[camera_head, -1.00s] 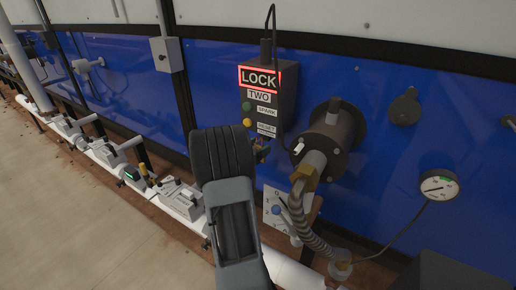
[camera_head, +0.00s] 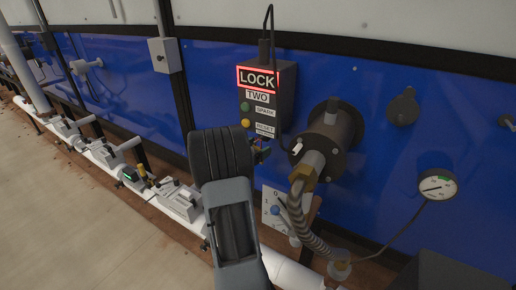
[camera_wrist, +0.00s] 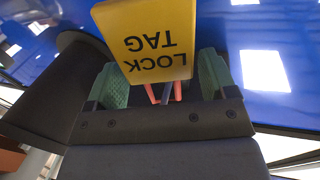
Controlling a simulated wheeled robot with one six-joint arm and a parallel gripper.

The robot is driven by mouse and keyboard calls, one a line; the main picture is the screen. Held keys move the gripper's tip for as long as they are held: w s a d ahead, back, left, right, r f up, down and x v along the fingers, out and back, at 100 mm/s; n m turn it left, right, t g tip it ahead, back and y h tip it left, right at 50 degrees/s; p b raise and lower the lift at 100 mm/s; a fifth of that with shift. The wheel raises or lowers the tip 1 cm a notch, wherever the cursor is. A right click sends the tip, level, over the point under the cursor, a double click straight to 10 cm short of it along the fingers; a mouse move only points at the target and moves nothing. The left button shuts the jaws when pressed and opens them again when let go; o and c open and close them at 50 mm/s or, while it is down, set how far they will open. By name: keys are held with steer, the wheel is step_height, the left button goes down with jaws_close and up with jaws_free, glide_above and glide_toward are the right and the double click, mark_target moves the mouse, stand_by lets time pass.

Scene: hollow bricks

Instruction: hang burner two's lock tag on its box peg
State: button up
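The yellow lock tag (camera_wrist: 150,40) fills the top middle of the wrist view, with its lettering upside down. My gripper (camera_wrist: 165,82) has its two green-padded fingers spread apart, with the tag across the space between them. The tag's lower left covers part of the left finger; a narrow gap shows at the right finger. Red prongs (camera_wrist: 177,92) and a dark grey bar show below the tag between the fingers. In the head view, burner two's box (camera_head: 284,97) has a red-lit LOCK sign, and my gripper (camera_head: 262,151) is just below it, mostly hidden by my wrist. I cannot make out the peg clearly.
The burner flange (camera_head: 328,125) and its flexible hose (camera_head: 301,215) are close to the right of my gripper. A pressure gauge (camera_head: 437,185) is farther right. A white pipe with valves (camera_head: 182,203) runs along the wall at left. Open floor is at lower left.

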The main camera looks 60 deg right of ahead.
steer(key=shift+o, duration=0.9)
steer(key=b+v, duration=0.1)
steer(key=v, duration=1.2)
steer(key=shift+w+a, duration=0.2)
steer(key=shift+a, duration=0.15)
